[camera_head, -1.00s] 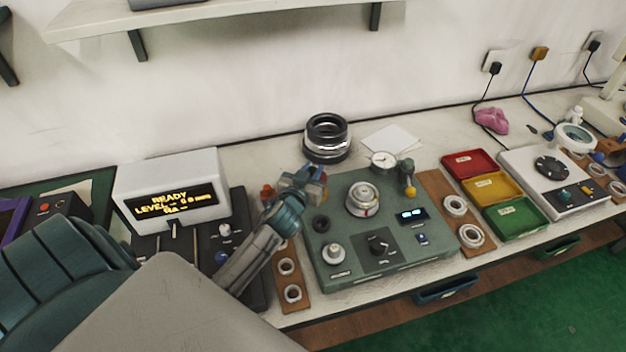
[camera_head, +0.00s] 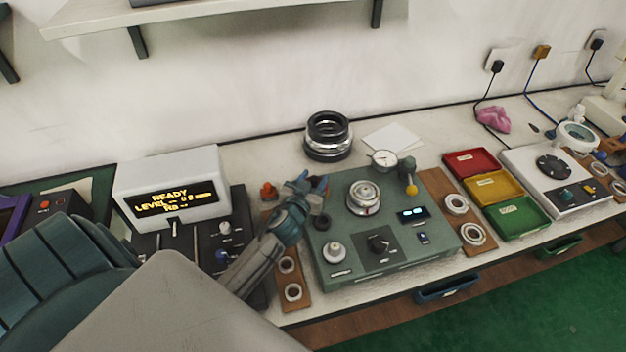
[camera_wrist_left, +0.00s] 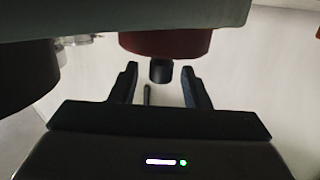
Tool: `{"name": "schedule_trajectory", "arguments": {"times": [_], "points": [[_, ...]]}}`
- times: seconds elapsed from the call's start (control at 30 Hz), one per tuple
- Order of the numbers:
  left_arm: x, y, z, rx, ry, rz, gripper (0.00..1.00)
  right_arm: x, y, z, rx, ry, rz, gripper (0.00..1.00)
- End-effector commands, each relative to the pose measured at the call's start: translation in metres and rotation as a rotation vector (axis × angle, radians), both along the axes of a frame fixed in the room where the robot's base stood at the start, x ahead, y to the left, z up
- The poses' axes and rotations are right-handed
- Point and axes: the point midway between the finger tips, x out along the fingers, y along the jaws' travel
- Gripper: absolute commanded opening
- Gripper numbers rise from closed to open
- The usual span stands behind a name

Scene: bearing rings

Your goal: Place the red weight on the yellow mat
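A dark red, round-sided weight (camera_wrist_left: 165,42) shows at the top of the left wrist view, with a short black knob (camera_wrist_left: 160,70) pointing toward me. My left gripper (camera_wrist_left: 159,82) is open, its two dark fingers on either side of the knob with gaps. I cannot identify a yellow mat; a yellow tray (camera_head: 492,187) stands at the right. My right gripper is not in view.
An orange-red object (camera_head: 268,190) stands just left of my left wrist. Black and silver rings (camera_head: 328,138) stack behind. A display box (camera_head: 172,192) is at left. Red (camera_head: 471,161) and green (camera_head: 517,218) trays flank the yellow one.

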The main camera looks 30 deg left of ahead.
Motion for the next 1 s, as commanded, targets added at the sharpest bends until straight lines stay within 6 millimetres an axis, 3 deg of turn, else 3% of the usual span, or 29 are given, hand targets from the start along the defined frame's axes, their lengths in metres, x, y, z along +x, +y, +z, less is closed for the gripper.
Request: {"name": "schedule_trajectory", "arguments": {"times": [0.27, 0.7, 1.0], "points": [[-0.002, -0.001, 0.002, 0.0, 0.0, 0.0, 0.42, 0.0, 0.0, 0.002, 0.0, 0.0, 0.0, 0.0], [-0.084, -0.019, 0.01, 0.0, 0.001, -0.001, 0.42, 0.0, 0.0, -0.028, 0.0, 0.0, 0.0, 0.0], [-0.114, -0.026, 0.017, 0.0, 0.0, 0.0, 0.42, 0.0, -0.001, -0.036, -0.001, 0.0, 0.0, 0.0]]}}
